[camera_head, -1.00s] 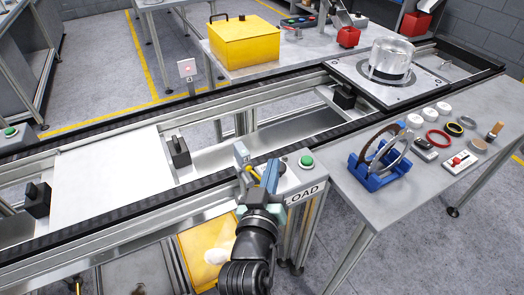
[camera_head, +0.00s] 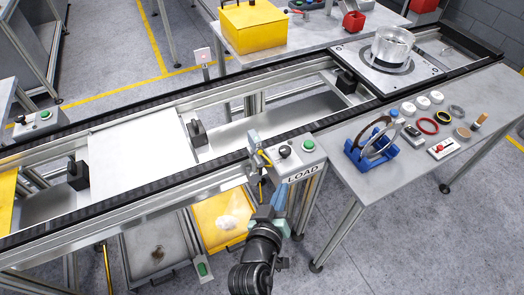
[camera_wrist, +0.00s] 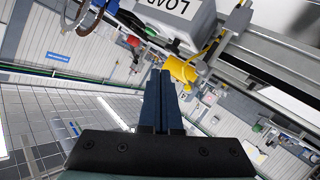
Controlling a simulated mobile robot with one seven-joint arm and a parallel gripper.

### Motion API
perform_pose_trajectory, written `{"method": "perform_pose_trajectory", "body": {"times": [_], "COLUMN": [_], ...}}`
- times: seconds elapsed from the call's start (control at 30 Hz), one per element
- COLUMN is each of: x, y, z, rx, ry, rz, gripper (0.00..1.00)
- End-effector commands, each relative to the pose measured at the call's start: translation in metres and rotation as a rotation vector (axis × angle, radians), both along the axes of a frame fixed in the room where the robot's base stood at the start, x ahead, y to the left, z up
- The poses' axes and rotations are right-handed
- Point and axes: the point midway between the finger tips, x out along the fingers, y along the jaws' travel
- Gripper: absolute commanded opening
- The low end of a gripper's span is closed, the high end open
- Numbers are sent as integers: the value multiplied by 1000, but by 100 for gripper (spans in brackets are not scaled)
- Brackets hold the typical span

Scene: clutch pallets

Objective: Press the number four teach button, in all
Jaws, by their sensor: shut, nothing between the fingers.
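No button numbered four can be made out clearly. A white card on a post (camera_head: 203,57) behind the conveyor has a small reddish dot; any number on it is too small to read now. A LOAD control box (camera_head: 300,166) at the conveyor's near edge carries a green button (camera_head: 308,145) and a black knob (camera_head: 285,151). My gripper (camera_head: 277,200) is shut and empty, just below and in front of this box, apart from it. In the wrist view, my shut fingers (camera_wrist: 161,75) point toward the inverted LOAD box (camera_wrist: 180,12) and a yellow part (camera_wrist: 182,69).
The conveyor (camera_head: 225,135) crosses the view. A side table (camera_head: 400,180) at right holds a blue rack (camera_head: 370,155), rings and small devices. Another green-button box (camera_head: 42,120) is at left. A yellow bin (camera_head: 222,222) sits below the conveyor. Floor at lower right is clear.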

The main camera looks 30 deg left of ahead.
Motion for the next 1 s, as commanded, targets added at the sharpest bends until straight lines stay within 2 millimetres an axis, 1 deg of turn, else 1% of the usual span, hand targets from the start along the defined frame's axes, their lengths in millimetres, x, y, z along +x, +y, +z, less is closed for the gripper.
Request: {"method": "perform_pose_trajectory", "body": {"times": [0.13,0.23,0.7,0.83,1.0], "x": [2,6,45,51,54], "y": [2,8,56,65,69], "z": [0,-2,-3,-1,0], "rx": [1,1,2,1,1], "ry": [-1,0,-3,-2,-1], "rz": [0,1,0,0,-1], "gripper": [0,0,0,0,0]}}
